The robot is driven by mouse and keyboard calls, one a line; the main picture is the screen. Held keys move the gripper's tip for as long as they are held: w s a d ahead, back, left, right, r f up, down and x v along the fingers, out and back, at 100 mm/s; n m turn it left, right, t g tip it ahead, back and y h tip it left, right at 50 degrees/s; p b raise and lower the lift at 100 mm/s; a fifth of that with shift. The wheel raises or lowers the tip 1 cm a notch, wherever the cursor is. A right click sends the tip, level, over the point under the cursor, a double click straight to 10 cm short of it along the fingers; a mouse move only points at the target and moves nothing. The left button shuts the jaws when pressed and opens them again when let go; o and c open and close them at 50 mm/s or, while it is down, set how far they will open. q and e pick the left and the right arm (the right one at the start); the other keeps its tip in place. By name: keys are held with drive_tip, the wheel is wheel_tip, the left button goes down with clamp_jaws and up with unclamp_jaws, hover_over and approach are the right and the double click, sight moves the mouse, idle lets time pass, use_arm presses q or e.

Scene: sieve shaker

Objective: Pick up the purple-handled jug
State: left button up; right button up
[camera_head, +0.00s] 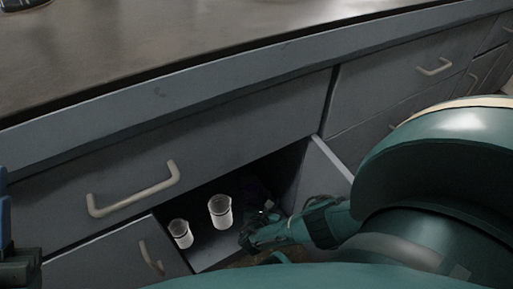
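Two whitish, see-through vessels stand upright in an open, dark cabinet compartment below the counter: a taller one (220,212) and a smaller one (180,233) to its left. I cannot make out a purple handle on either. A dim, faintly purple shape (257,187) lies in shadow behind and right of the taller one; I cannot tell what it is. My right gripper (254,226) reaches into the compartment from the right, close to the taller vessel's right side. Its fingers are too dark and small to read. At the left edge, a dark and blue part may belong to my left gripper.
A grey-brown countertop (150,50) runs above. A closed drawer (230,135) with a pale handle (133,190) sits over the opening. A cabinet door (115,262) is left of the vessels, and a grey panel (325,172) stands at right. My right arm hides much of the lower right.

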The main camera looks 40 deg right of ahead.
drive_tip(key=shift+c, duration=0.3)
use_arm(q)
drive_tip(key=shift+f, duration=0.1)
use_arm(e)
clamp_jaws()
use_arm(q)
drive_tip(key=shift+a+n, duration=0.15)
drive_tip(key=shift+n, duration=0.15)
use_arm(e)
drive_tip(key=shift+r, duration=0.35)
